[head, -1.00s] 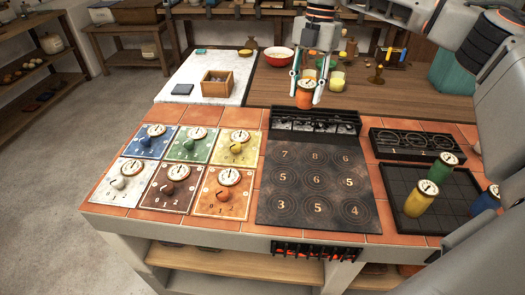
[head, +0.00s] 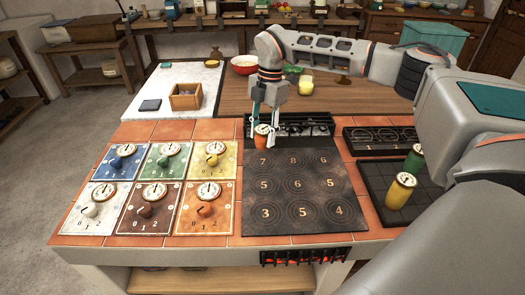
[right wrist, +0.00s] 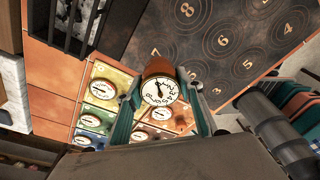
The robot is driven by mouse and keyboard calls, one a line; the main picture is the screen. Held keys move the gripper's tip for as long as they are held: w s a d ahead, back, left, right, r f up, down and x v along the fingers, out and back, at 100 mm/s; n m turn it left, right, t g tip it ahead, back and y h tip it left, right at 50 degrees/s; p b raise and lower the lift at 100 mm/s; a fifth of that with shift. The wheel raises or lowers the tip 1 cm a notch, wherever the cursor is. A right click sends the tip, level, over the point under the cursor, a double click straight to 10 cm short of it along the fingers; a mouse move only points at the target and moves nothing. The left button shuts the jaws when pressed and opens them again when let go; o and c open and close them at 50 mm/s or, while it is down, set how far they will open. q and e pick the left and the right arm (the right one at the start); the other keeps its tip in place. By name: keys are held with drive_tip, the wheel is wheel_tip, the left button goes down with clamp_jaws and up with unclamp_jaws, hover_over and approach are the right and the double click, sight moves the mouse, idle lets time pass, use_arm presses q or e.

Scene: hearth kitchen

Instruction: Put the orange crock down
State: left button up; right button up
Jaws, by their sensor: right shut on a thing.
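The orange crock (head: 262,136) has a pale dial on its lid and is held upright. My right gripper (head: 264,134) is shut on it, a finger on either side. In the head view it shows over the far left corner of the dark numbered hob plate (head: 296,190), near the ring marked 7. In the right wrist view the crock's dial lid (right wrist: 159,91) sits between the two fingers. Its base is hidden there, so I cannot tell whether it touches the plate. My left gripper is in neither view.
Several coloured dial tiles, one of them orange (head: 207,222), lie left of the plate. A black rack (head: 303,125) runs behind it. Green (head: 414,158) and yellow (head: 400,192) crocks stand on a dark tray (head: 375,180) at right. The plate's rings look bare.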

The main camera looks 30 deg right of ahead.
sight(266, 127)
wheel_tip(266, 127, down, 6)
drive_tip(key=shift+f, duration=0.2)
idle(0.3)
drive_tip(key=o, duration=1.3)
drive_tip(key=shift+f, duration=0.15)
drive_tip(key=r, duration=0.4)
drive_tip(key=d+r, duration=0.1)
drive_tip(key=r, duration=0.7)
drive_tip(key=shift+w+d+r+p, duration=0.1)
drive_tip(key=shift+w+d+p, duration=0.15)
drive_tip(key=shift+d+p, duration=0.1)
